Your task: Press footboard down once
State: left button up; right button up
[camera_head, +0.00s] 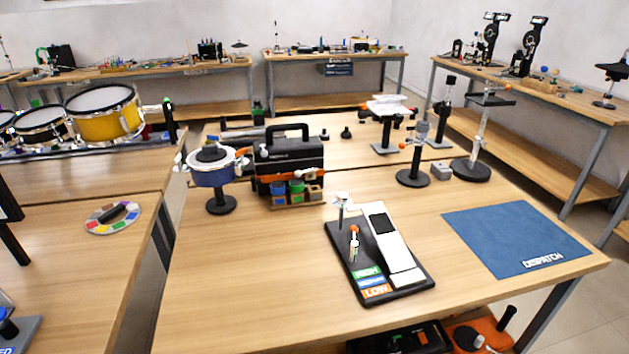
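The footboard looks to be the long white board (391,240) with a dark inset at its far end. It lies along the right side of a black base (411,287) on the wooden table, right of centre. The base also carries a small post with an orange knob (354,231) and coloured labels, green HIGH and orange LOW (376,291), at its near left. I cannot tell how far the board is tilted. Neither of my grippers shows in the head view, and nothing is seen touching the board.
A black box-like device (288,160) and a blue pot on a stand (213,169) stand behind left. Black-based stands (413,177) are behind right. The table left of the base is clear.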

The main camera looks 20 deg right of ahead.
aim_at(398, 258)
jog(key=z, duration=1.15)
